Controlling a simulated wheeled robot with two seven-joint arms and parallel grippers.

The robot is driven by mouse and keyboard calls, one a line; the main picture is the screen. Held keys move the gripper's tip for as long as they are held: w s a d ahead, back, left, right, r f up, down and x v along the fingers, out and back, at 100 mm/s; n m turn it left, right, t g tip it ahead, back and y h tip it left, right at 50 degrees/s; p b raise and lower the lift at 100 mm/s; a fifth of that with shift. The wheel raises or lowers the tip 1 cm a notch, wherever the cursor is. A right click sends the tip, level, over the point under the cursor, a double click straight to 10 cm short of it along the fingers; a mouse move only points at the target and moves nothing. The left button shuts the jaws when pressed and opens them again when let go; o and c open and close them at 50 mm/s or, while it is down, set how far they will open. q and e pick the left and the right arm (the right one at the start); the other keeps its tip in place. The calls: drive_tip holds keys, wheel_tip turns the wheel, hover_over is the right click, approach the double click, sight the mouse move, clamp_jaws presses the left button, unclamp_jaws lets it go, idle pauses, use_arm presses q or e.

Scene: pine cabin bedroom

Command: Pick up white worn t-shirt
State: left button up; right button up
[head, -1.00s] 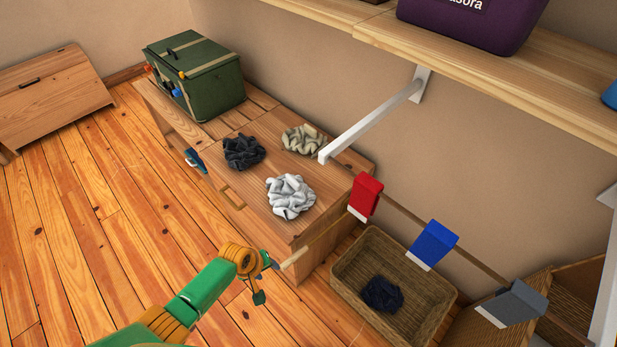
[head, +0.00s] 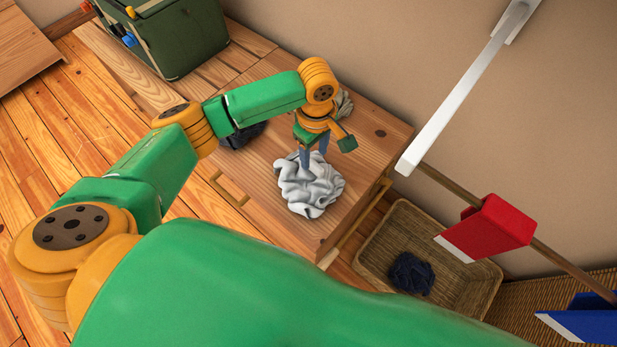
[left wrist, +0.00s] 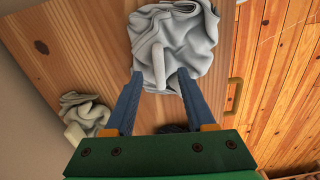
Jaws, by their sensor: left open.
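The white t-shirt (head: 309,190) lies crumpled on top of the wooden chest (head: 252,107), towards its near right end. It also fills the top middle of the left wrist view (left wrist: 178,38). My left gripper (head: 313,160) points down at it, with its blue fingers over the far part of the cloth. In the left wrist view the fingers (left wrist: 160,75) are spread, with part of the shirt showing between their tips. I cannot tell whether the tips touch the cloth. My right gripper is not in view.
A dark crumpled cloth (head: 240,137) and a beige one (head: 344,103) lie on the chest by my arm. A green box (head: 185,40) stands at its far end. A wicker basket (head: 375,235) holds dark cloth. A white bracket (head: 460,90) and a red tag (head: 492,222) hang at right.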

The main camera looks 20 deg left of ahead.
use_arm(q)
wheel_tip(320, 180, down, 2)
drive_tip(key=shift+w+a+f, duration=0.1)
drive_tip(key=shift+f, duration=0.1)
drive_tip(key=shift+r, duration=0.1)
clamp_jaws()
idle(1.2)
